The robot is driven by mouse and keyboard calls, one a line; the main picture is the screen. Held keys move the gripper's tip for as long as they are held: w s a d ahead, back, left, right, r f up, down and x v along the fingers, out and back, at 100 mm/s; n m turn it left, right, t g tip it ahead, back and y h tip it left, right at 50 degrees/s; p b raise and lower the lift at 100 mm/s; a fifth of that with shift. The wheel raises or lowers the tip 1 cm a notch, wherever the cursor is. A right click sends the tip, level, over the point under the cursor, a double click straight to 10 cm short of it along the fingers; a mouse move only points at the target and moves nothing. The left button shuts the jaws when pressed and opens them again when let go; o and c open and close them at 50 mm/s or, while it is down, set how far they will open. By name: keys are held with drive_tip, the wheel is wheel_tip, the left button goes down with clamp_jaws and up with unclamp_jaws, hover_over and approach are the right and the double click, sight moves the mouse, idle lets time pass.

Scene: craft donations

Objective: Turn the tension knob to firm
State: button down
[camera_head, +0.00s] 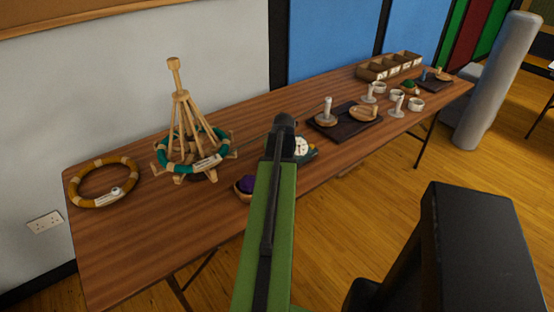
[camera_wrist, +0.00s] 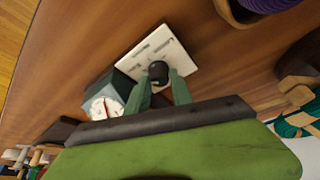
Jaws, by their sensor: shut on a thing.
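In the wrist view, the round black tension knob (camera_wrist: 158,71) stands on a pale panel (camera_wrist: 172,47) with small dark markings too small to read. My gripper (camera_wrist: 160,82) has its two green fingers on either side of the knob and is shut on it. The knob's pointer direction cannot be told. Beside the panel is a round white dial (camera_wrist: 103,107) with a red needle on a dark green body. In the head view, the dial (camera_head: 301,146) shows just right of my arm, which hides the knob, the panel and my fingers.
A bowl of purple yarn (camera_head: 246,185) sits left of my arm. A wooden yarn swift (camera_head: 176,98) with teal yarn and a tan yarn ring (camera_head: 103,182) stand further left. A dark tray (camera_head: 345,122) with wooden pieces and several white cups lie right. The front left tabletop is clear.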

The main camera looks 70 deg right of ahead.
drive_tip(key=shift+w+d+n+t+y, duration=0.1)
drive_tip(key=shift+n+t+y, duration=0.2)
drive_tip(key=shift+n, duration=0.8)
drive_tip(key=c, duration=1.1)
unclamp_jaws()
drive_tip(key=shift+c, duration=0.2)
drive_tip(key=p+v, duration=1.6)
drive_tip(key=v, duration=0.1)
drive_tip(key=shift+r, duration=0.15)
